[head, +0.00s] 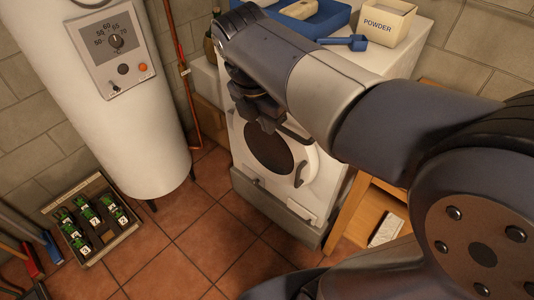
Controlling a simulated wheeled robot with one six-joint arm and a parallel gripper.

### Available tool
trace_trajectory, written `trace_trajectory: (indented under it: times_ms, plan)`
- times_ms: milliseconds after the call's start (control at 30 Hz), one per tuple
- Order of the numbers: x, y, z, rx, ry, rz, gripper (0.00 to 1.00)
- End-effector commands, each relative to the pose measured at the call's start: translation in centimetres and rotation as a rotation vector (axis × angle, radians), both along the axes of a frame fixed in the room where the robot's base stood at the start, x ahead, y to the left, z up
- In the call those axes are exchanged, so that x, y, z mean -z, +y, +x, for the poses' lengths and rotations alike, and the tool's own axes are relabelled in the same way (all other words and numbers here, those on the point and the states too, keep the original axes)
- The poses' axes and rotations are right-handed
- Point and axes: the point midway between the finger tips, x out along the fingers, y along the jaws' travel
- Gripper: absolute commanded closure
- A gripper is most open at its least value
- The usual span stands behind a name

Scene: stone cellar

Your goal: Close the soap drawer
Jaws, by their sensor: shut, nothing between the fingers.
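The white washing machine (318,180) stands in the middle, with a round dark door window (268,148) and a door handle (299,174). My gripper (267,122) hangs in front of the machine's upper front, shut and empty. The soap drawer cannot be made out clearly; my arm and gripper cover much of the upper front. A dark bar (293,135) shows just right of my gripper; I cannot tell what it belongs to. Whether my gripper touches the machine cannot be told.
A blue scoop (343,43), a powder box (387,22) and a blue tray (318,22) are on the machine's top. A wooden shelf (370,215) stands right. Tiled floor in front is free.

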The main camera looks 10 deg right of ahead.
Motion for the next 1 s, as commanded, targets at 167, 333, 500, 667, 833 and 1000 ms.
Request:
trace_trajectory:
  times_ms: [167, 333, 500, 667, 833, 1000]
  plan:
    - [2.2, -0.5, 0.3, 0.002, 0.003, -0.001, 1.0]
    - [5.8, -1.3, 0.8, 0.003, 0.005, -0.002, 1.0]
    - [9.3, -2.0, 1.4, 0.004, 0.007, -0.001, 1.0]
    - [8.8, -3.7, 2.7, 0.007, 0.001, 0.001, 1.0]
    - [8.5, -4.8, 3.6, 0.004, 0.0, 0.001, 1.0]
    - [8.5, -5.1, 3.8, 0.002, 0.0, 0.001, 1.0]
